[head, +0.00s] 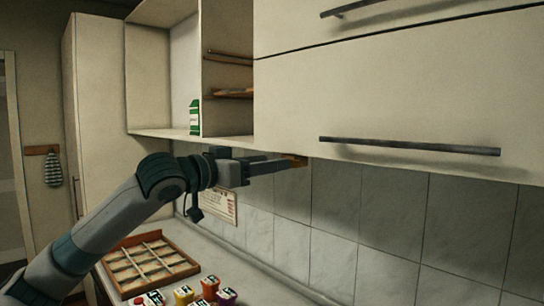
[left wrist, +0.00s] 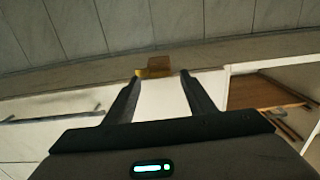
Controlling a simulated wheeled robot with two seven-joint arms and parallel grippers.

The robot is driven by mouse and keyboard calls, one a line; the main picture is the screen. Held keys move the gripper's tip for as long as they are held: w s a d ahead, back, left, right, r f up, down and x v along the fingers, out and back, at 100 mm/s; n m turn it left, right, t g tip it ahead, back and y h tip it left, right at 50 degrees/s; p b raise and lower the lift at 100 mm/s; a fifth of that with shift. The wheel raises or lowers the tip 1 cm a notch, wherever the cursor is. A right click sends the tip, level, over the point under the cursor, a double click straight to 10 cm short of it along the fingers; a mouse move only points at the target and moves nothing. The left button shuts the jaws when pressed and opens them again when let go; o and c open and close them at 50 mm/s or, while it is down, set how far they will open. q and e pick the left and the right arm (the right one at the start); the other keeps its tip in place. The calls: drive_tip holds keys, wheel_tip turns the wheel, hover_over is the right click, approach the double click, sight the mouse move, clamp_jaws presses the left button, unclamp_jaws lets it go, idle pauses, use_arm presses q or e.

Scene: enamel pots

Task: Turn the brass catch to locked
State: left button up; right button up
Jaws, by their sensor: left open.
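The brass catch (head: 298,161) is a small yellow-brown piece at the lower edge of the wall cabinets, beneath the long-handled front. In the left wrist view the catch (left wrist: 155,68) shows just beyond the fingertips, roughly between them. My left gripper (head: 284,164) reaches in from the left at the cabinet's underside, its fingertips close to the catch. In the left wrist view my left gripper (left wrist: 159,74) is open, its two fingers apart with nothing between them. I cannot tell whether a fingertip touches the catch, nor its exact setting. My right gripper is not in view.
A cabinet front with a dark handle (head: 408,147) is right of my gripper. An open shelf with a green carton (head: 195,117) is above my arm. Wall tiles (head: 388,208) lie behind.

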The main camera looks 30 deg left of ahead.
use_arm(q)
drive_tip(key=shift+x, duration=0.85)
drive_tip(key=c, duration=1)
drive_tip(key=shift+c, duration=0.2)
